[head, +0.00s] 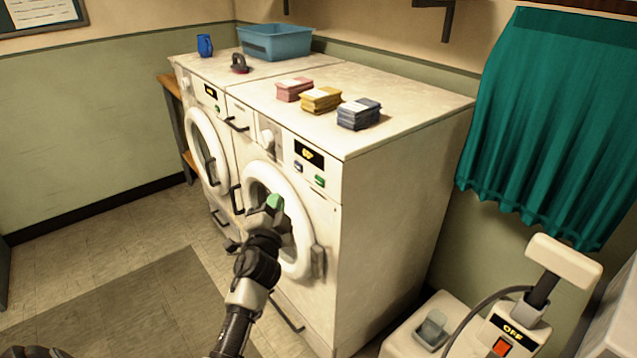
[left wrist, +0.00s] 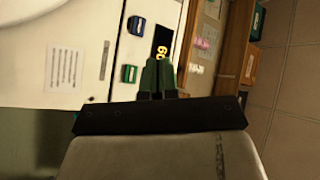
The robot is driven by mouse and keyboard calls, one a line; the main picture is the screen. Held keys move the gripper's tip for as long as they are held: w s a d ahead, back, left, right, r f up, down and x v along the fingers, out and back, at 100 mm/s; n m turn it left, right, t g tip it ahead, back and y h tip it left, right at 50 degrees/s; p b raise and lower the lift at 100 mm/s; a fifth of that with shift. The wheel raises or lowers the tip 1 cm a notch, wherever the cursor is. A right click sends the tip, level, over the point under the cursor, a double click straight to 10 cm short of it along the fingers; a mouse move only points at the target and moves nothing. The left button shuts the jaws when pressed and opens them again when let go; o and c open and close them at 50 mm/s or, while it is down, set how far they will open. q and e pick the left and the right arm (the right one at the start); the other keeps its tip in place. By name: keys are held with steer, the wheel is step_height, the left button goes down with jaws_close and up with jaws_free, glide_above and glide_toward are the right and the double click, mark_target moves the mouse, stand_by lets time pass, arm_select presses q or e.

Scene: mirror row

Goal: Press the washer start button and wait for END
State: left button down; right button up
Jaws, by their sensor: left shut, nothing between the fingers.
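Two white front-loading machines stand side by side: a near one (head: 390,200) and a far one (head: 186,84). I cannot tell from lettering which is the washer. My left gripper (head: 274,203), green-tipped, is shut and empty before the near machine's round door, apart from the buttons. My right gripper is out of view.
On the machine tops are a blue basin (head: 275,42), a blue cup (head: 205,45), a dark-handled object (head: 239,64) and pink, yellow and blue folded stacks (head: 358,114). A device (head: 508,328) marked OFF stands lower right. The floor at left is clear.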

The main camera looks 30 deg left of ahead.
mark_target(319, 181)
arm_select(q)
steer(key=w+d+b, duration=0.3)
steer(key=w, duration=0.4)
steer(key=shift+w, duration=0.35)
steer(key=shift+d, duration=0.1)
stand_by(0.6)
stand_by(1.1)
steer(key=shift+w+d+b, duration=0.2)
steer(key=shift+w+b, duration=0.15)
steer(key=shift+w, duration=0.05)
steer(key=shift+w+d, duration=0.15)
steer(key=shift+w, duration=0.15)
stand_by(0.5)
stand_by(0.4)
steer(key=shift+s+a, duration=0.35)
steer(key=shift+s, duration=0.35)
